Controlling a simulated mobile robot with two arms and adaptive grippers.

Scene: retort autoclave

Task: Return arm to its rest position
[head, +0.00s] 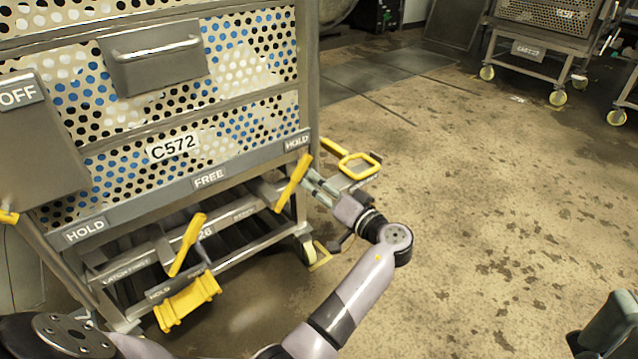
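My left arm (355,292) reaches up from the bottom edge, bends at a dark wrist joint and points back left toward the cart. My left gripper (314,184) is at the cart's right front corner, just right of an upright yellow lever (293,182). It is small and partly overlapped, so I cannot tell whether its fingers touch the lever or how far apart they are. A grey-green and dark part at the lower right edge (607,327) looks like part of my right gripper. It is cut off by the frame.
The perforated cart C572 (172,148) fills the left, with FREE and HOLD labels. A second yellow lever (188,244), a yellow pedal (187,301) and a yellow loop handle (360,165) stick out. Another cart (545,48) stands at the back right. The floor (480,220) between is clear.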

